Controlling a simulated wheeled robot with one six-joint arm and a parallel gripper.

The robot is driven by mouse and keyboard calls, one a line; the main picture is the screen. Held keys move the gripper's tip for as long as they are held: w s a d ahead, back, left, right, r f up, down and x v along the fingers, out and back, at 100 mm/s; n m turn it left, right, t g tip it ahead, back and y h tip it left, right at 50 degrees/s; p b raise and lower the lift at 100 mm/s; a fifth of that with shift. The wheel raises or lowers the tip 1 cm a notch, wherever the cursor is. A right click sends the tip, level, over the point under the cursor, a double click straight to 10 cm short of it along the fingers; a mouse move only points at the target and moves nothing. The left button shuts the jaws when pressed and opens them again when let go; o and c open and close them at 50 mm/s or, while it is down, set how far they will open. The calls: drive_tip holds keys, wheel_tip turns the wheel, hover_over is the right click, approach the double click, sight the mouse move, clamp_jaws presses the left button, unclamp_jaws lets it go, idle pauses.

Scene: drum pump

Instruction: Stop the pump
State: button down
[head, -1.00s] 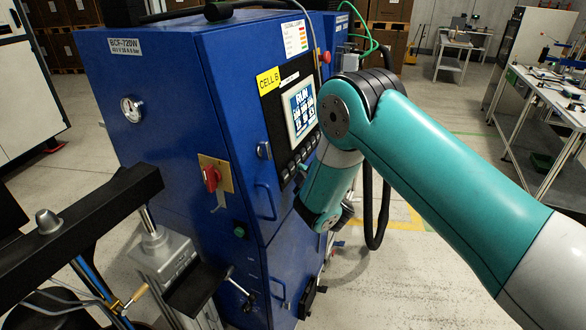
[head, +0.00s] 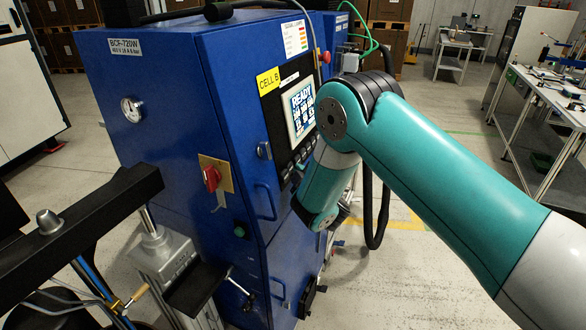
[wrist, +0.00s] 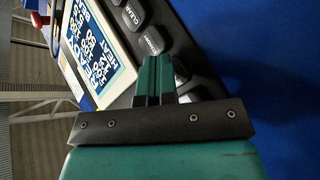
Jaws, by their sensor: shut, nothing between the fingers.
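The blue cabinet (head: 160,90), labelled BCF-720W, stands in the middle of the head view. Its lit screen (head: 301,109) reads READY at the top and also shows in the wrist view (wrist: 97,45). A row of dark keys runs along the screen's edge. In the wrist view one key (wrist: 133,13) reads CLEAR, and the label of the key beside it (wrist: 152,40) is hard to read. My gripper (wrist: 155,62) is shut and empty, its tips at the key row. They partly hide a further key; contact cannot be told. In the head view my arm hides the fingers.
A red rotary switch (head: 211,178) and a green button (head: 240,231) sit on the cabinet's left side. A dark hose (head: 374,215) hangs behind my arm. A workbench (head: 545,95) stands at the right.

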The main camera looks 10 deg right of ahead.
idle(0.3)
drive_tip(key=shift+s+d+r+b, duration=0.2)
drive_tip(key=shift+s+d+b, duration=0.3)
drive_tip(key=shift+d+b, duration=0.15)
drive_tip(key=shift+d, duration=0.1)
drive_tip(key=s+d+b, duration=0.1)
drive_tip(key=d, duration=0.1)
drive_tip(key=s+d+r+b, duration=0.1)
drive_tip(key=s+d, duration=0.1)
drive_tip(key=shift+w, duration=0.1)
idle(0.6)
